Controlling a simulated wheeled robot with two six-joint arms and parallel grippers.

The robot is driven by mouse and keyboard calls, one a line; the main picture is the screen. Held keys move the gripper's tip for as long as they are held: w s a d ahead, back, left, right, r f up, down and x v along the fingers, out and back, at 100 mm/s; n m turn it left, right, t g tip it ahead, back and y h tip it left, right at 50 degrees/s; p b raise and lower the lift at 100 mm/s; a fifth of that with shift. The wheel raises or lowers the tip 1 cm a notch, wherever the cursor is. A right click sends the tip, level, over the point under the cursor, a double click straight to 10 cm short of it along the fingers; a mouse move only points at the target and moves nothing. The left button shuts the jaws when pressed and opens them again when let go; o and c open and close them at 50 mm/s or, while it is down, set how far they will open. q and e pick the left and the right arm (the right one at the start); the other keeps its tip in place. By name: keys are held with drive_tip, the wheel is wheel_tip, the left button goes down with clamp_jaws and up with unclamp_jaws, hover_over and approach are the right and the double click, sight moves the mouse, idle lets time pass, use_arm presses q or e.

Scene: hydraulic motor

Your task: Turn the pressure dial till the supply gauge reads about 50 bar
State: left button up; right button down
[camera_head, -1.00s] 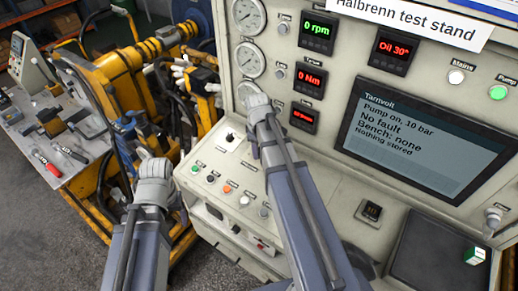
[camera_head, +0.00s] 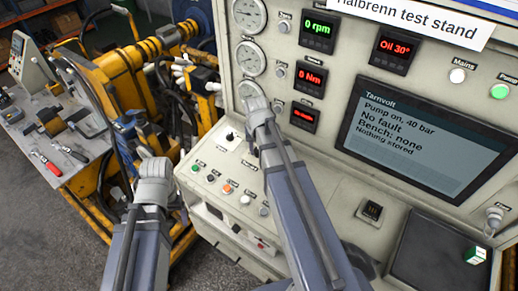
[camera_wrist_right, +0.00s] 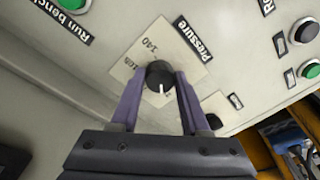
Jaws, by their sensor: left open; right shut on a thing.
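The black pressure dial (camera_wrist_right: 158,74) sits on a pale scale plate marked 140, beside a "Pressure" label, in the right wrist view. Its white pointer line faces the bottom of that picture. My right gripper (camera_wrist_right: 157,88) has its two purple fingers on either side of the dial, shut on it. In the head view my right wrist (camera_head: 262,118) hides the dial. Three round gauges stand in a column: top (camera_head: 249,14), middle (camera_head: 250,59) and bottom (camera_head: 248,91), partly covered. Their labels and needles are too small to read. My left gripper (camera_head: 155,163) is open and empty.
The screen (camera_head: 425,140) reads "Pump on, 40 bar" and "No fault". A green pump light (camera_head: 499,92) is lit. A yellow machine (camera_head: 125,80) and a tool table (camera_head: 60,150) stand left.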

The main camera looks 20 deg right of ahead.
drive_tip(key=shift+a+m, duration=0.1)
drive_tip(key=shift+m, duration=1.5)
drive_tip(key=shift+c, duration=1.9)
unclamp_jaws()
drive_tip(key=shift+r, duration=0.1)
wheel_tip(320, 180, up, 8)
drive_tip(key=s+p, duration=0.1)
drive_tip(key=p, duration=0.6)
drive_tip(key=shift+a+f+p, duration=0.25)
drive_tip(key=shift+a+p, duration=0.1)
drive_tip(key=shift+a, duration=0.1)
drive_tip(key=shift+s+f, duration=0.1)
drive_tip(key=shift+s, duration=0.05)
